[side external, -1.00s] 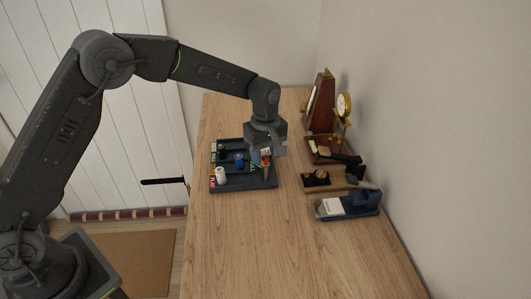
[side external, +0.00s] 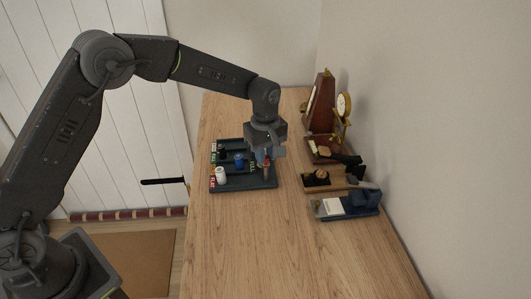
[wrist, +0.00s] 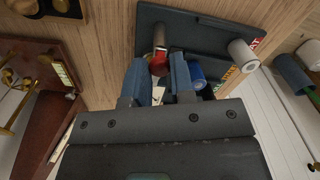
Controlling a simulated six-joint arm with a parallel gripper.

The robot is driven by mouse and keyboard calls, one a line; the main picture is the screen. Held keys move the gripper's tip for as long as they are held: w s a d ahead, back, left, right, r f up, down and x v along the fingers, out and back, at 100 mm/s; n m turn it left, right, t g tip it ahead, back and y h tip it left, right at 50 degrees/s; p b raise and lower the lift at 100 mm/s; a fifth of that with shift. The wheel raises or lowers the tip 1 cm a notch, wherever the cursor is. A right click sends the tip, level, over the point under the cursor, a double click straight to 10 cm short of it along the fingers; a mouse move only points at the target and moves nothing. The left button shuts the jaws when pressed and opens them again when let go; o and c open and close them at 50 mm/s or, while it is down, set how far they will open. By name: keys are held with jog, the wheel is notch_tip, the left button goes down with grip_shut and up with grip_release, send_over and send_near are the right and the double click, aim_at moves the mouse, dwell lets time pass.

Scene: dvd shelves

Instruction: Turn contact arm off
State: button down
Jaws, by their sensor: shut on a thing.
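A dark blue-grey panel (side external: 246,185) lies on the wooden table and also shows in the wrist view (wrist: 205,38). A grey metal lever (wrist: 164,38) with a red end (wrist: 158,65) stands at its right side in the side view (side external: 266,173). I take this lever for the contact arm, but no readable label confirms it. My gripper (side external: 264,155) points down over that side. In the wrist view its two fingers (wrist: 158,74) are on either side of the red end. The fingers partly hide the lever's lower part.
The panel also bears a white cylinder (side external: 221,175), a blue cylinder (side external: 239,161) and a black one (side external: 222,151). The table's front is clear.

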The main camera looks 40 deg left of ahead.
jog(key=m, duration=0.4)
jog(key=shift+m, duration=0.4)
jog(key=m, duration=0.4)
jog(key=shift+m, duration=0.3)
jog(key=m, duration=0.4)
jog(key=shift+m, duration=2.1)
jog(key=c, duration=1)
grip_release()
